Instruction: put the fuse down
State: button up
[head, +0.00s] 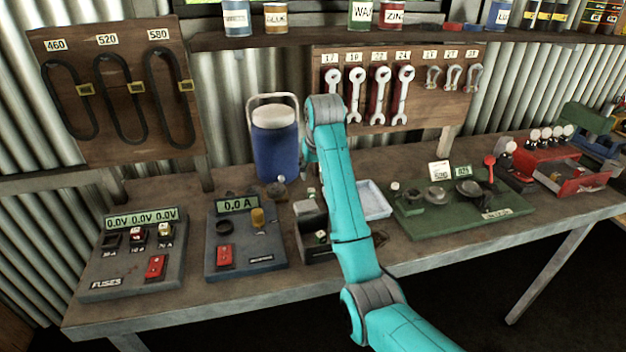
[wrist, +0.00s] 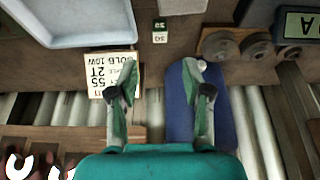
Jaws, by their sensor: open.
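A small green-and-white fuse (wrist: 160,30) marked 30 stands on the bench in the wrist view, beyond my fingertips and roughly centred between them, touching neither. A small green-and-white item (head: 312,191) beside my arm in the head view seems to be the same fuse. My gripper (wrist: 160,72) is open and empty, its two fingers wide apart. In the head view my arm hides the gripper's fingers.
A blue cooler (head: 275,150) stands close behind my gripper. A pale tray (head: 374,198) and a white sign (wrist: 110,68) are nearby. A meter box (head: 241,258) and a dark box (head: 317,246) stand in front. Wrenches (head: 380,95) hang on the wall board.

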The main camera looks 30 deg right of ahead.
aim_at(311, 190)
jog(key=shift+r, duration=0.6)
jog(key=shift+c, duration=1.1)
jog(key=shift+g, duration=0.6)
jog(key=x, duration=1.1)
jog(key=shift+w, duration=0.45)
jog(key=c, duration=0.7)
jog(key=shift+r, duration=0.1)
